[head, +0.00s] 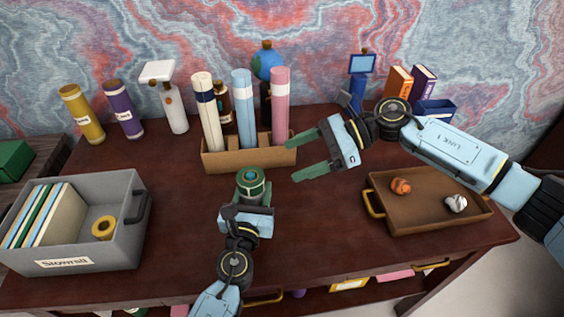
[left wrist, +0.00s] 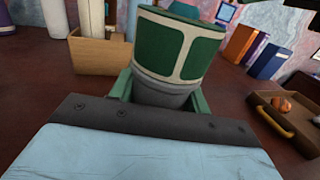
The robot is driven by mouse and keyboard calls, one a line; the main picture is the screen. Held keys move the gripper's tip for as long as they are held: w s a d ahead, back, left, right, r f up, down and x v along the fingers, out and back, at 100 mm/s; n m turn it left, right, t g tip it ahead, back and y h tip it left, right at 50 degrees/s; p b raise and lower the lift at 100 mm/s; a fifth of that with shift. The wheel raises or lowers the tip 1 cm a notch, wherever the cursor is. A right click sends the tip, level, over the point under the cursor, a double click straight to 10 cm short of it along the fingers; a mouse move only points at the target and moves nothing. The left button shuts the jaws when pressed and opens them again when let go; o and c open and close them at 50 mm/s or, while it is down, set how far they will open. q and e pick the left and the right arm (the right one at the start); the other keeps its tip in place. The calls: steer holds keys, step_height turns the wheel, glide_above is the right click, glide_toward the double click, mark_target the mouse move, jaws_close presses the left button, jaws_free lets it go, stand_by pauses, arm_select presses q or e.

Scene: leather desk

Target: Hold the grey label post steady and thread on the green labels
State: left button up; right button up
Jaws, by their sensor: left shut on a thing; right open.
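The grey label post (left wrist: 160,92) stands on the desk in front of the wooden holder. My right gripper (head: 294,159) is open and empty, above the desk to the right of the post and near the holder's right end. The post's foot is hidden by my left gripper.
A wooden holder (head: 248,159) with tall rolls stands just behind the post. A grey bin (head: 75,256) with folders and a yellow ring is at left. A brown tray (head: 430,220) with two crumpled balls lies at right, under my right arm. Bottles and books line the back.

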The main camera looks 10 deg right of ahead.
steer(key=shift+d+r, duration=0.1)
steer(key=shift+d, duration=0.2)
arm_select(q)
steer(key=o, duration=1.1)
